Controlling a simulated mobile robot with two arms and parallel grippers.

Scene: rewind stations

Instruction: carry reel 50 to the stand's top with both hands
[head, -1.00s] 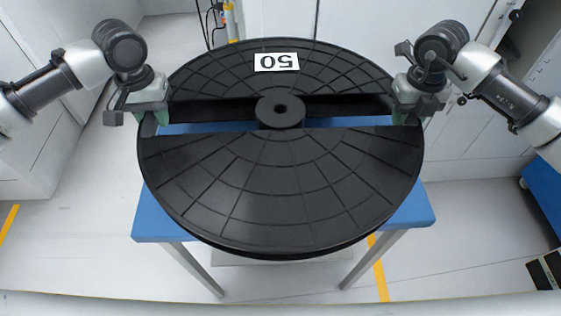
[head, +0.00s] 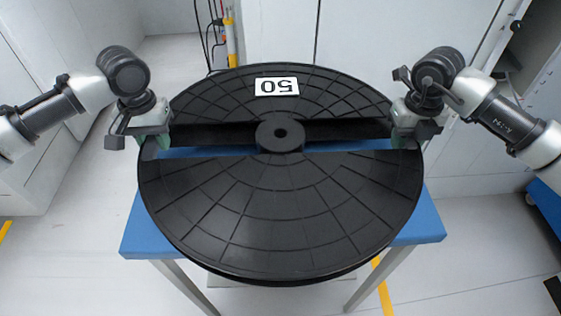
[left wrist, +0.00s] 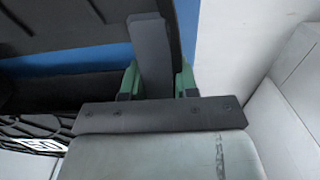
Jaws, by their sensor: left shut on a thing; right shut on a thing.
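Reel 50 (head: 275,215) is a large black ribbed disc with an open slot across its middle and a central hub (head: 280,136). Its white label (head: 277,86) reads 50 upside down. The stand's blue top (head: 418,228) shows under the reel, at both sides and through the slot. I cannot tell whether the reel touches it. My left gripper (head: 152,140) is shut on the reel's left edge at the slot. In the left wrist view its green fingers (left wrist: 158,80) are around a dark bar (left wrist: 152,45). My right gripper (head: 405,135) is shut on the right edge.
Grey stand legs (head: 183,285) show below the blue top. Pale cabinets (head: 400,40) stand behind, with dark cables and a yellow post (head: 230,40). A blue object (head: 546,203) is at the far right. The pale floor at the left is clear.

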